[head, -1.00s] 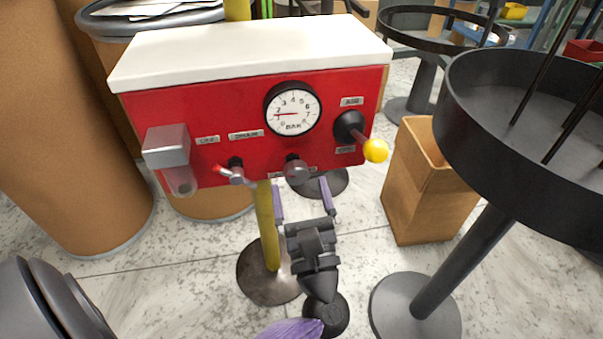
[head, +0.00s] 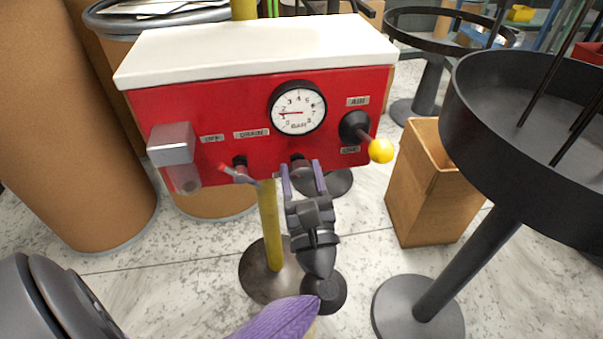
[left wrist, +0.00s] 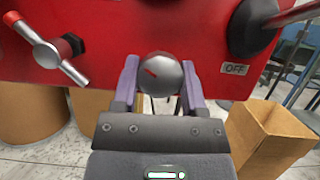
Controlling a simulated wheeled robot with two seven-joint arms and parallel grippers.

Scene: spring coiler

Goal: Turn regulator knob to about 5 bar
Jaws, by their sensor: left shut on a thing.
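The regulator knob (head: 302,170) is a round grey knob low on the front of the red panel (head: 215,105), below the gauge. In the left wrist view the knob (left wrist: 160,74) shows a red mark pointing to the upper left. My left gripper (head: 304,172) has its two purple fingers on either side of the knob and is shut on it. The pressure gauge (head: 297,107) is a white dial marked BAR with a red needle pointing left, close to the 2. My right gripper is not in view.
A yellow-balled AIR lever (head: 381,151) sticks out right of the knob. A drain valve (head: 239,171) with a red-tipped handle and a grey filter (head: 172,150) are to the left. A cardboard bin (head: 425,190) stands at the right.

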